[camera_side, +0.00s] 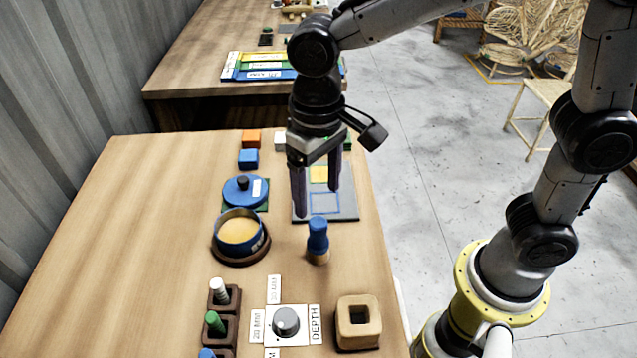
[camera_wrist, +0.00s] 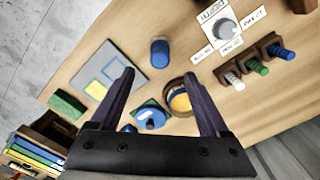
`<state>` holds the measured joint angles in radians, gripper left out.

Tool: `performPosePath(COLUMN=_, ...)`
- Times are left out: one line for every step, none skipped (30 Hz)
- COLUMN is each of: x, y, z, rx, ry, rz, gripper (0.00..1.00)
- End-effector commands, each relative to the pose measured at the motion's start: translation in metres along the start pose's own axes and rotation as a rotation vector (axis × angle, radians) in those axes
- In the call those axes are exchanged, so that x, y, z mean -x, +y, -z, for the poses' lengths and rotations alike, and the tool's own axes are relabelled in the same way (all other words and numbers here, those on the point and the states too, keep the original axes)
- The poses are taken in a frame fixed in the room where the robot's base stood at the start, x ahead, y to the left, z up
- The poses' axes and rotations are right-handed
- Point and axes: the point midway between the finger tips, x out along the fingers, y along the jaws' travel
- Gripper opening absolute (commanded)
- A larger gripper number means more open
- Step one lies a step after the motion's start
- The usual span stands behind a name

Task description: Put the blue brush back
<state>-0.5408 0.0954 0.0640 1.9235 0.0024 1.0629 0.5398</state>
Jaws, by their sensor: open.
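The blue brush (camera_side: 318,238) stands upright on the table, with a blue upper part and a tan lower end. In the wrist view the brush (camera_wrist: 160,52) shows from above, just past the fingertips. My gripper (camera_side: 317,200) is open and empty above the table, on the far side of the brush in the side view. Its fingers (camera_wrist: 159,73) are spread apart in the wrist view.
A round blue container with yellowish contents (camera_side: 240,232) and a blue lid (camera_side: 245,191) are left of the brush. A grey board with coloured squares (camera_side: 345,213) lies beyond. A DEPTH dial (camera_side: 286,321) and dark holders with white, green and blue pegs (camera_side: 216,322) stand nearer.

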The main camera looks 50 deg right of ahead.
Motion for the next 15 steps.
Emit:
performPosePath(x=0.003, y=0.0, z=0.0, rx=0.0, ry=0.001, rz=0.001, gripper=0.79)
performPosePath(x=0.004, y=0.0, z=0.0, rx=0.0, ry=0.0, rz=0.0, gripper=0.79)
performPosePath(x=0.005, y=0.0, z=0.0, rx=0.0, ry=0.0, rz=0.0, gripper=0.79)
performPosePath(x=0.006, y=0.0, z=0.0, rx=0.0, ry=0.0, rz=0.0, gripper=0.79)
performPosePath(x=0.006, y=0.0, z=0.0, rx=0.0, ry=0.0, rz=0.0, gripper=0.79)
performPosePath(x=0.007, y=0.001, z=0.0, rx=0.0, ry=0.001, rz=0.0, gripper=0.79)
performPosePath(x=0.007, y=0.002, z=-0.001, rx=-0.001, ry=0.003, rz=0.002, gripper=0.79)
performPosePath(x=0.009, y=0.005, z=-0.001, rx=-0.002, ry=0.008, rz=0.005, gripper=0.79)
performPosePath(x=0.012, y=0.01, z=-0.002, rx=-0.003, ry=0.018, rz=0.01, gripper=0.79)
performPosePath(x=0.015, y=0.015, z=-0.004, rx=-0.004, ry=0.027, rz=0.015, gripper=0.79)
performPosePath(x=0.019, y=0.022, z=-0.006, rx=-0.006, ry=0.041, rz=0.022, gripper=0.79)
performPosePath(x=0.025, y=0.033, z=-0.009, rx=-0.007, ry=0.062, rz=0.032, gripper=0.79)
performPosePath(x=0.03, y=0.043, z=-0.013, rx=-0.009, ry=0.081, rz=0.039, gripper=0.79)
performPosePath(x=0.035, y=0.053, z=-0.017, rx=-0.01, ry=0.103, rz=0.046, gripper=0.79)
performPosePath(x=0.041, y=0.067, z=-0.024, rx=-0.011, ry=0.135, rz=0.055, gripper=0.79)
